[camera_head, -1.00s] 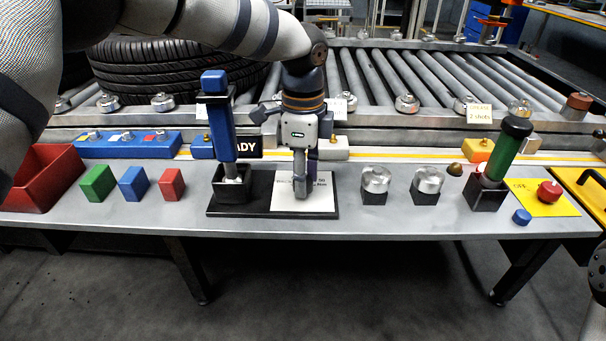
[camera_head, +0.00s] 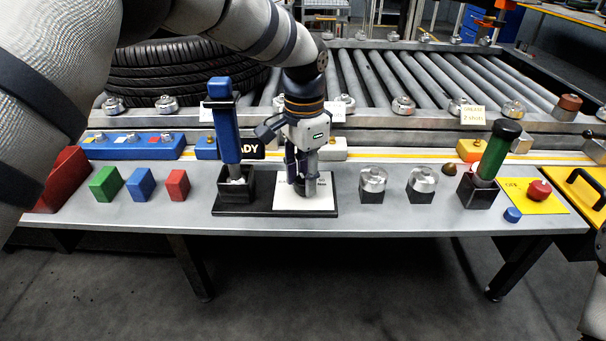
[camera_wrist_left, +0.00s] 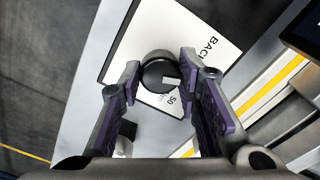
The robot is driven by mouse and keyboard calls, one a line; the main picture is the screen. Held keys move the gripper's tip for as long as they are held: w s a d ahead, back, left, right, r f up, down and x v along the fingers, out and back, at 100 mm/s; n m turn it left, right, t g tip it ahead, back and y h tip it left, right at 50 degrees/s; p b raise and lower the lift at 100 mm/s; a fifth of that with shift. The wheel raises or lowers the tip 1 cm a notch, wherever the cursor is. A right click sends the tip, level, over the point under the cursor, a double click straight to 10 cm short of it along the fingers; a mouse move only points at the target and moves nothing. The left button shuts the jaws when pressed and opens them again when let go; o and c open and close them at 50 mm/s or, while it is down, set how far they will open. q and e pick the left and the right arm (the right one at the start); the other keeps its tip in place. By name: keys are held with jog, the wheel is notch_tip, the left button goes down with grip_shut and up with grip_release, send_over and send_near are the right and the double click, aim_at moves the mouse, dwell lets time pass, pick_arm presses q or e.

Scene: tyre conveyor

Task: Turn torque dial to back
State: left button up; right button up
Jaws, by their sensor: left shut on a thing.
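The torque dial (camera_wrist_left: 158,72) is a small dark round knob with a pale mark, standing on a white plate (camera_head: 318,197). In the left wrist view the mark points roughly towards the printed "50"; the word "BACK" is printed near the plate's far edge. My left gripper (camera_head: 302,190) points down over the plate. In the wrist view its purple-padded fingers (camera_wrist_left: 160,80) are on either side of the dial, shut on it. The fingers hide most of the dial in the head view. My right gripper is not in view.
A blue-handled tool (camera_head: 224,125) stands upright in a black holder just left of the plate. Two silver knobs (camera_head: 373,180) (camera_head: 422,180) sit to the right, then a green-handled tool (camera_head: 497,150). Coloured blocks (camera_head: 140,184) and a red bin (camera_head: 62,178) lie left.

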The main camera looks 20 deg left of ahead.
aim_at(304, 179)
pick_arm(q)
jog(key=n, duration=0.4)
jog(key=shift+n, duration=1.8)
jog(key=o, duration=1.1)
jog(key=shift+o, duration=0.2)
notch_tip(304, 179, up, 12)
jog(key=shift+f, duration=0.1)
